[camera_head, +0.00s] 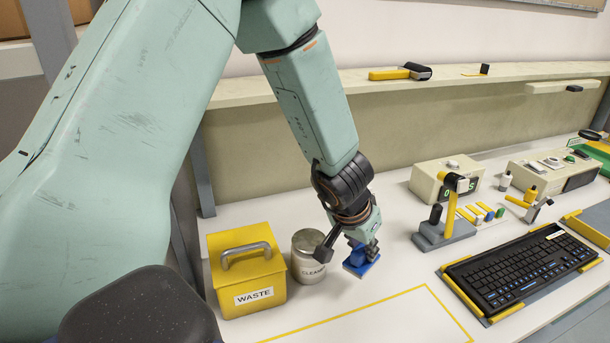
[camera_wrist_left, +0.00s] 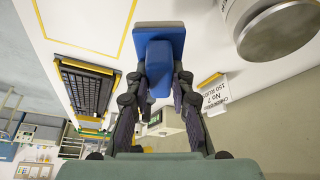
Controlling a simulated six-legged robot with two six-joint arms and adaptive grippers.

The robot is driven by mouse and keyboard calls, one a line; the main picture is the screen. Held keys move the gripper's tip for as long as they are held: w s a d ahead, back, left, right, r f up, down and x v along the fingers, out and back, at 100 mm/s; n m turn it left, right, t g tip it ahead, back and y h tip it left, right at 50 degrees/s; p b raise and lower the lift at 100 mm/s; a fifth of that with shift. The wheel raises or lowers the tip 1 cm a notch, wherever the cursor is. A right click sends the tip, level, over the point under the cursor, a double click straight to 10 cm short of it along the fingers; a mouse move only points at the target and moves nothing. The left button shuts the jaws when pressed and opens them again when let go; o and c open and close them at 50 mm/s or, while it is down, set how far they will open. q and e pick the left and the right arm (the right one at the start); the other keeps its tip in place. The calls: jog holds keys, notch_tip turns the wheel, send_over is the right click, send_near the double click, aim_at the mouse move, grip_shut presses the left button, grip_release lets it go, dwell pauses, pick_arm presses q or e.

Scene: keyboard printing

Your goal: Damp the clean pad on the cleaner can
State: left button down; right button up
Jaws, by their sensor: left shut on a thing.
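The cleaner can (camera_head: 308,268) is a silver, round can with a partly hidden "CLEANER" label. It stands upright on the white table, right of the waste box. Its round metal top also shows at the upper right of the left wrist view (camera_wrist_left: 280,32). My left gripper (camera_head: 364,249) is shut on a blue pad block (camera_head: 353,269), just right of the can and apart from it. In the left wrist view the fingers close on the narrower blue grip of the pad block (camera_wrist_left: 160,60). The pad's underside is hidden. My right gripper is not in view.
A yellow waste box (camera_head: 240,292) stands left of the can. A black keyboard (camera_head: 520,268) lies at the right, with a grey stand (camera_head: 443,232) behind it. A yellow-outlined area (camera_head: 390,322) in front is empty. A back shelf (camera_head: 330,86) runs behind.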

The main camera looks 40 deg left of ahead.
pick_arm(q)
jog(key=r+n+p, duration=0.1)
jog(key=a+r+n+y+p, duration=0.1)
jog(key=r+n+p, duration=0.1)
jog(key=shift+w+a+r, duration=0.15)
jog(key=shift+w+a, duration=0.15)
jog(key=shift+a, duration=0.05)
jog(key=s+a+r+n+g+y+p, duration=0.3)
jog(key=a+r+n+p, duration=0.3)
jog(key=a+n+p, duration=0.45)
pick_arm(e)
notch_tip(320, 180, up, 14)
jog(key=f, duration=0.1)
pick_arm(q)
jog(key=shift+y, duration=0.3)
notch_tip(320, 180, down, 4)
jog(key=b, duration=0.7)
jog(key=shift+f, duration=0.2)
jog(key=shift+d+f, duration=0.1)
jog(key=shift+f, duration=0.15)
jog(key=shift+x, duration=1.25)
jog(key=shift+s+d+f, duration=0.1)
jog(key=shift+d, duration=0.2)
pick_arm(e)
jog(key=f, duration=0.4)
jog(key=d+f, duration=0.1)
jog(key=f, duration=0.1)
